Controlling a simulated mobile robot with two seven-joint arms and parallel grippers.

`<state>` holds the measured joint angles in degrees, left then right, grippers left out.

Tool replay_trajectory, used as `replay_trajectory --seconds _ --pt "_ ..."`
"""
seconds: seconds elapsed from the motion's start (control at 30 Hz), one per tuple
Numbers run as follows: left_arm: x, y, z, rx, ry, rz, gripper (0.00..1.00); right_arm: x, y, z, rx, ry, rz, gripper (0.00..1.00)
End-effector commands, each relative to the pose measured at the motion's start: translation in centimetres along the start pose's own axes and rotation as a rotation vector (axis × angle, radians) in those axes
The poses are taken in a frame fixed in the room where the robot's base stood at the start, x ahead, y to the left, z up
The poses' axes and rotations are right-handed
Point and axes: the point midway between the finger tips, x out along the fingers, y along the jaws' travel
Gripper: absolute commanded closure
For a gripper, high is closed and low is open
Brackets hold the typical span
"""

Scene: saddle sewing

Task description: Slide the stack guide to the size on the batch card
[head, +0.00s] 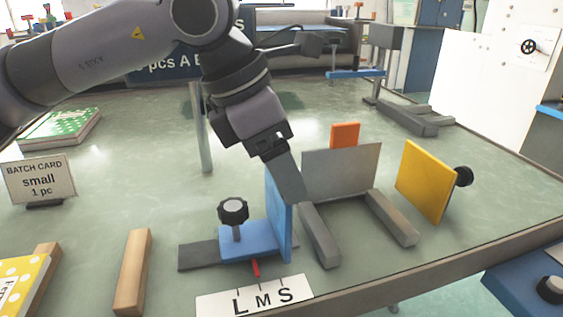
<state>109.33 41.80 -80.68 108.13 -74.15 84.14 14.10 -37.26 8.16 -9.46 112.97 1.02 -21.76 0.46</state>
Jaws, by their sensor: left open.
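The blue stack guide (245,240) sits on a dark rail (198,256) near the table's front edge. It has an upright blue plate, a black knob (233,210) on top and a red pointer (256,268) at its front. The pointer is close to the M mark of the white L M S scale (255,297). The batch card (40,180) at the left reads "small, 1 pc". My left gripper (285,185) is open at the upright plate, one grey finger overlapping its right edge; contact is unclear. The other finger is hidden. My right gripper is out of view.
Right of the guide stand a grey upright plate (341,170) with two grey bars (392,217), an orange block (345,134) and a yellow plate (424,180). A wooden bar (133,272) lies left of the rail. A green-covered stack (60,127) lies at the back left.

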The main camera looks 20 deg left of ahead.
Motion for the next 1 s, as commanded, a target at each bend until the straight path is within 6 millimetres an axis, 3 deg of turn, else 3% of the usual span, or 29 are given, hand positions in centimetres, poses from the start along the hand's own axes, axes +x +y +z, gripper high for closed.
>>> replay_trajectory --seconds 0.23,0.4,0.43,1.0 --pt "0.1 0.0 0.0 0.0 0.0 0.0 0.35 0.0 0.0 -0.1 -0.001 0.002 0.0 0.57" --pt "0.1 0.0 0.0 0.0 0.0 0.0 0.91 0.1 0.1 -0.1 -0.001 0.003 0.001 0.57" --pt "0.1 0.0 0.0 0.0 0.0 0.0 0.94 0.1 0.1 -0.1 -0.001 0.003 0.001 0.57" --pt "1.3 0.0 3.3 0.0 -0.004 0.002 0.94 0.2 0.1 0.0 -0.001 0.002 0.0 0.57"
